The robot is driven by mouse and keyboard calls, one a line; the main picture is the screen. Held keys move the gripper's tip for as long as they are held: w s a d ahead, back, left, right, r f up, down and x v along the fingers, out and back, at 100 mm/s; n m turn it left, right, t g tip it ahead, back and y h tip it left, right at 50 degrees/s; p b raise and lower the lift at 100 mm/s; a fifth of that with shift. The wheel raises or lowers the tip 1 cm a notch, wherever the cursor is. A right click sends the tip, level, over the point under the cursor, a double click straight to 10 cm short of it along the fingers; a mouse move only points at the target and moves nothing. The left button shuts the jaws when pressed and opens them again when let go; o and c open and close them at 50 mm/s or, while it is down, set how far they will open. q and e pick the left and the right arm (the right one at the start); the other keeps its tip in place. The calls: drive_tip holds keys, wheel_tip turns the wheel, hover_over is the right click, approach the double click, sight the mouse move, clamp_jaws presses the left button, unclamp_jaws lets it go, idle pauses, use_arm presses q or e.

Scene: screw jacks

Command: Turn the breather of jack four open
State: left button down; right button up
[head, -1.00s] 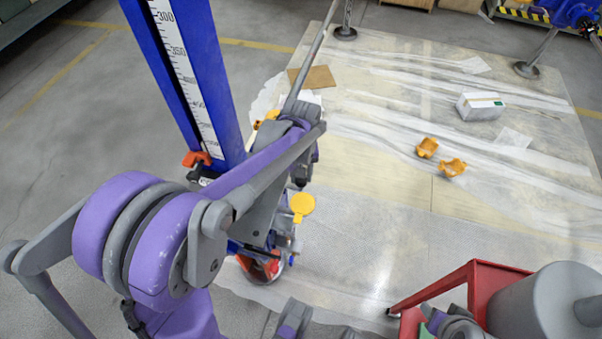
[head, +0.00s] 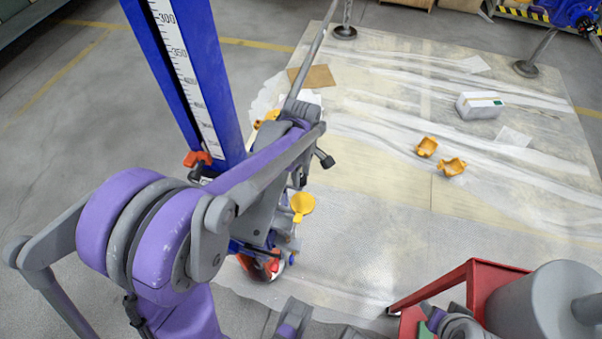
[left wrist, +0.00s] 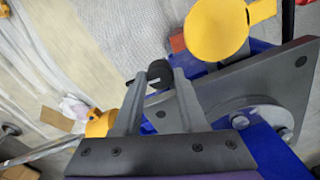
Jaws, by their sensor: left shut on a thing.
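The jack (head: 222,95) at my left arm has a blue column with a white millimetre scale; I cannot read a number naming it. A small black knob (left wrist: 160,72), seemingly the breather, sits between the fingertips of my left gripper (left wrist: 157,84) in the left wrist view. The gripper is shut on it. In the head view my purple and grey arm hides much of the jack and the knob's mount; the left gripper (head: 302,176) shows only in part. A yellow funnel-like piece (head: 303,203) is close by; it also shows in the wrist view (left wrist: 225,30).
A pale sheeted board (head: 400,215) covers the floor, with two orange pieces (head: 427,147) and a white box (head: 481,106) on it. A red cart (head: 470,285) stands at lower right. Grey floor (head: 60,140) at the left is free.

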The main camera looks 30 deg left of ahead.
sight(301, 177)
use_arm(q)
drive_tip(key=shift+n, duration=0.5)
drive_tip(key=shift+c, duration=2.3)
unclamp_jaws()
wheel_tip(301, 177, up, 11)
drive_tip(key=p, duration=0.2)
drive_tip(key=shift+f, duration=0.1)
